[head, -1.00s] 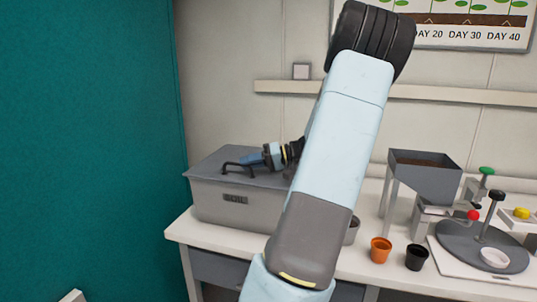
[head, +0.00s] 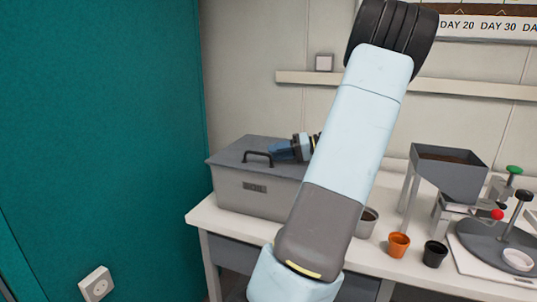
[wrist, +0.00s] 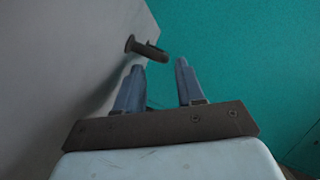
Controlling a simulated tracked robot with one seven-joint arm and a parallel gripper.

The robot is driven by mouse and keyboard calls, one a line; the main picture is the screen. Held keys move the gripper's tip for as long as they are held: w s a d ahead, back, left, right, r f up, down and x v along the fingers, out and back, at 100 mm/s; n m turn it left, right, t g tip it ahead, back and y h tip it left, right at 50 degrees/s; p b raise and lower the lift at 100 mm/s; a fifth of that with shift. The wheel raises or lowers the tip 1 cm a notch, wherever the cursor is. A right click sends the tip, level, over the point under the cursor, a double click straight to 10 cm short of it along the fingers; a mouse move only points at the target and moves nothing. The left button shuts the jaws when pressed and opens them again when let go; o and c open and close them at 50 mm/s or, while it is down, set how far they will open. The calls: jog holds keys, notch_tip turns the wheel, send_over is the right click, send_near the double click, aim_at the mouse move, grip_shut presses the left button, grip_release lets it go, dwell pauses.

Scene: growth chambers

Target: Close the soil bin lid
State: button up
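The grey soil bin (head: 255,190), with a label plate on its front, stands at the left end of the white bench. Its grey lid (head: 236,151) lies flat across the top; I see no gap along the visible front edge, and the right end is hidden behind my arm. The dark lid handle (head: 257,155) stands on the lid and shows in the wrist view (wrist: 147,48). My gripper (head: 273,152) is just right of the handle, low over the lid. In the wrist view its blue fingers (wrist: 158,66) are apart with nothing between them, and the handle is just beyond their tips.
A grey pot (head: 367,222), an orange pot (head: 398,245) and a black pot (head: 435,253) stand right of the bin. A soil hopper (head: 447,180) and a round grey platform (head: 490,240) are further right. A teal wall (head: 100,130) is at left.

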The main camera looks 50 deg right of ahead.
jog(key=v, duration=1.1)
jog(key=shift+d+f, duration=0.1)
jog(key=shift+d, duration=0.1)
jog(key=w+a+r+g+h, duration=0.1)
jog(key=w+a+g, duration=0.2)
jog(key=a, duration=0.6)
jog(key=w+a+n+g+h, duration=0.1)
jog(key=w+a+g, duration=0.2)
jog(key=a, duration=0.5)
jog(key=w+a+r+g+h, duration=0.1)
jog(key=w+a+g, duration=0.25)
jog(key=a, duration=0.55)
jog(key=s+a+r+n+t+h, duration=0.1)
jog(key=s+a+h, duration=0.2)
jog(key=s+a, duration=0.3)
jog(key=s+a+r+n+t+h, duration=0.1)
jog(key=s+a, duration=0.5)
jog(key=a, duration=0.9)
jog(key=shift+t+h, duration=0.65)
jog(key=shift+h, duration=0.75)
jog(key=shift+a+r, duration=0.1)
jog(key=shift+r, duration=0.05)
